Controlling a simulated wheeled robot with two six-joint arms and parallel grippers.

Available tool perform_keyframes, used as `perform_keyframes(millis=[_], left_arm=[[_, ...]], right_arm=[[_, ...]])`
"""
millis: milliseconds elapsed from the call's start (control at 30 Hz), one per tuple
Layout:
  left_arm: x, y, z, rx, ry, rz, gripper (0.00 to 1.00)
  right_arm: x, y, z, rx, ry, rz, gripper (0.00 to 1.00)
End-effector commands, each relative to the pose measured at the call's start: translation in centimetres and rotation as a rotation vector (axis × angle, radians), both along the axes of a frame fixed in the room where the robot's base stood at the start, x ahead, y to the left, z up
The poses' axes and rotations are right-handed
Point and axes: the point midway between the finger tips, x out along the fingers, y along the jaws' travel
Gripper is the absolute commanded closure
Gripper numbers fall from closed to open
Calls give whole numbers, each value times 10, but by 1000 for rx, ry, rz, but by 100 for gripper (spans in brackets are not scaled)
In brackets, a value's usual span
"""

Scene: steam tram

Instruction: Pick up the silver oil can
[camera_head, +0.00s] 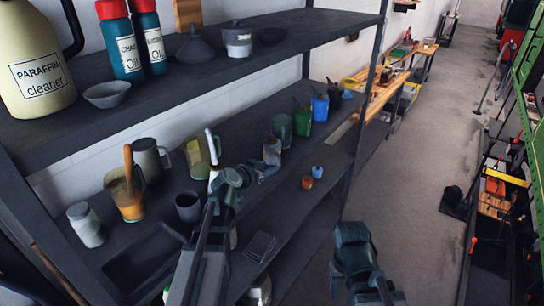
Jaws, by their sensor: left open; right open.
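A silvery cylindrical can (271,151) stands on the middle shelf, and it is probably the silver oil can; its lower part is partly hidden. My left gripper (268,172) is over the middle shelf, open, with its fingers close in front of this can. I cannot tell whether they touch it. My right gripper (352,234) is open and empty over the aisle side, right of the shelving, away from the can.
Dark green (282,129), green (302,121) and blue (320,106) cans stand behind the silvery can. A pale green can (197,155), mugs and a jar (86,224) stand left. The upper shelf (180,92) overhangs.

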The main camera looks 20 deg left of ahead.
Motion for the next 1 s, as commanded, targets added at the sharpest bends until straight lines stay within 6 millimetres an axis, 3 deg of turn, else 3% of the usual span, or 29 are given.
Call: perform_keyframes(millis=[100,433,733,1000], left_arm=[[19,-4,-9,2,0,-1,52],[29,-6,-13,0,0,0,52],[66,-13,-29,1,1,-1,52],[68,-14,-28,0,0,1,53]], right_arm=[[0,0,-9,-1,0,2,50],[0,0,-13,-1,0,3,50],[0,0,-29,-1,0,7,50],[0,0,-28,-1,0,7,50]])
